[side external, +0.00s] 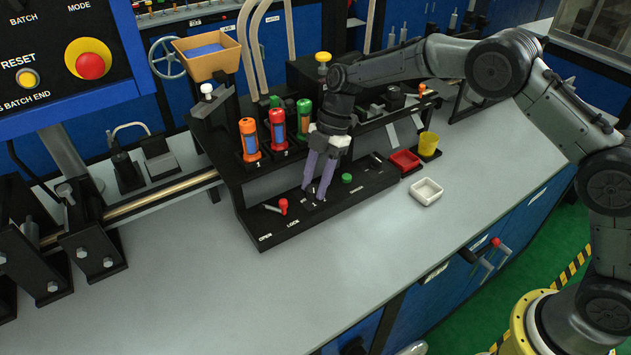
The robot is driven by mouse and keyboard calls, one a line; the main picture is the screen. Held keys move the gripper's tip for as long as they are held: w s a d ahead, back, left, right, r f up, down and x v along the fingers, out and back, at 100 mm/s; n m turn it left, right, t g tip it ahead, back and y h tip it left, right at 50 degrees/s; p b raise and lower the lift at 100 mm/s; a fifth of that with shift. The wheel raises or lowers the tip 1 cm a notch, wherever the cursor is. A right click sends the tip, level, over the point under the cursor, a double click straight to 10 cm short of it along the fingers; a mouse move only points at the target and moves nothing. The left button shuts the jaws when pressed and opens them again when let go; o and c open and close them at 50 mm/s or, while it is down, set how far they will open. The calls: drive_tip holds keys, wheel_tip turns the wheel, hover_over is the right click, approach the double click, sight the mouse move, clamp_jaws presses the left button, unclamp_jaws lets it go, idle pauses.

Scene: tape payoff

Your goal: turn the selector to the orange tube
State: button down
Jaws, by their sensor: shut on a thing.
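The orange tube (249,140) stands upright at the left end of the tube row on the black rack. The red tube (278,130) is beside it, then the green tube (303,118). My gripper (315,194) points down at the front black panel (262,222), below and right of the tubes. Its purple fingers are shut on the selector, which is mostly hidden between the fingertips. I cannot tell which tube the selector points to. White marks show on the panel around the fingertips.
A red-topped lever (283,206) stands on the panel left of my gripper, by the OPEN and LOCK labels. A green button (346,178) is close on the right. A red tray (404,161), yellow cup (428,144) and white dish (427,191) lie further right. The grey bench in front is clear.

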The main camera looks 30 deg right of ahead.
idle(0.3)
drive_tip(key=c, duration=0.5)
unclamp_jaws()
drive_tip(key=shift+r, duration=0.1)
drive_tip(key=v, duration=1.3)
drive_tip(key=shift+r, duration=0.3)
drive_tip(key=shift+d, duration=0.15)
